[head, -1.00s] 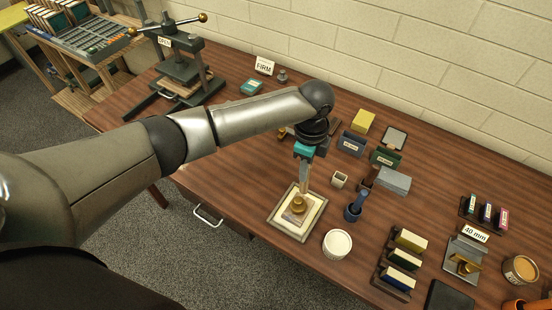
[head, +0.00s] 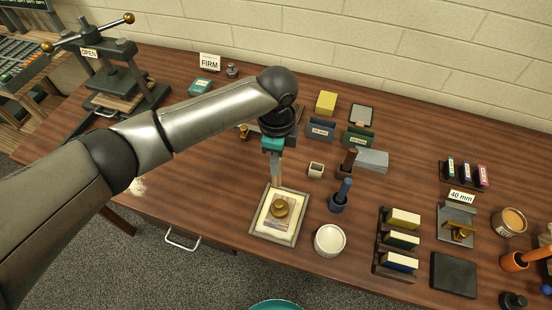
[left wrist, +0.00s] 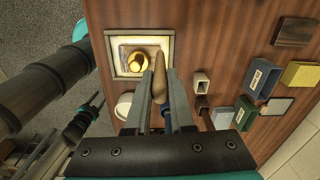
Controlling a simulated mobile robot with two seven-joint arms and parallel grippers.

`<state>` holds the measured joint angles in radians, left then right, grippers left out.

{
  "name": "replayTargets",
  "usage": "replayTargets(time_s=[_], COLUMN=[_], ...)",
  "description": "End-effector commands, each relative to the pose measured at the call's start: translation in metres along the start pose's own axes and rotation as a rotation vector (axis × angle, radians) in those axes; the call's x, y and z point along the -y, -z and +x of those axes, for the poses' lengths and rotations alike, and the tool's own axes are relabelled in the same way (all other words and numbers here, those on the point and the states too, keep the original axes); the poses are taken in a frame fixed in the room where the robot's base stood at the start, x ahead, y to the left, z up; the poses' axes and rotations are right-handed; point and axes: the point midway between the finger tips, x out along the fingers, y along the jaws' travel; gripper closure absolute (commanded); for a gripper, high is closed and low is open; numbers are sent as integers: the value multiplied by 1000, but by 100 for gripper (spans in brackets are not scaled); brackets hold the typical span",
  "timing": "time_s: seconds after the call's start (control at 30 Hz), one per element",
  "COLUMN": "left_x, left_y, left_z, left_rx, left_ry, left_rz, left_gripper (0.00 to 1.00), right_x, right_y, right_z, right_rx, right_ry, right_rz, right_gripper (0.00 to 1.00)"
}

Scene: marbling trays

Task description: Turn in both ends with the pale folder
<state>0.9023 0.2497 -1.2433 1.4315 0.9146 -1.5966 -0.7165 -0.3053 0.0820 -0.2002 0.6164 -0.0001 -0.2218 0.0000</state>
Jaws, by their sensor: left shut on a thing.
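My left gripper (head: 276,160) is shut on the pale folder (left wrist: 158,80), a slim tan tool with a narrow tip. It hangs point down just behind a pale framed tray (head: 258,231). In the tray lies a small sheet or panel (head: 270,222) with a round brass weight (head: 280,207) on it. The left wrist view also shows the tray (left wrist: 113,62) and weight (left wrist: 137,62) beyond the fingertips. I cannot tell whether the folder's tip touches the tray. The ends of the panel are too small to make out. My right gripper seems to show, small and dark, at the left of the wrist view (left wrist: 97,103).
A white tub (head: 330,240) and a blue-handled tool (head: 341,197) stand right of the tray. A rack of coloured blocks (head: 380,262) and a dark slab (head: 453,274) lie farther right. A press (head: 118,80) marked OPEN stands back left. Table left of the tray is mostly clear.

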Motion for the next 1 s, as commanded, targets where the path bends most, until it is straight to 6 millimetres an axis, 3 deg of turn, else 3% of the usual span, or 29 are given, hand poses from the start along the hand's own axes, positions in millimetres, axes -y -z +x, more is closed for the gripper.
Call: replayTargets(time_s=[0.47,1.0], left_x=[0,0], left_y=[0,0], left_z=[0,15], left_rx=[-1,-1], left_ry=[1,0], left_rz=[0,1], left_gripper=[100,100], right_x=[-1,0], right_y=[6,7], right_z=[0,6], right_rx=[-11,-13], right_ry=[-1,0], right_rz=[1,1], right_gripper=[50,50])
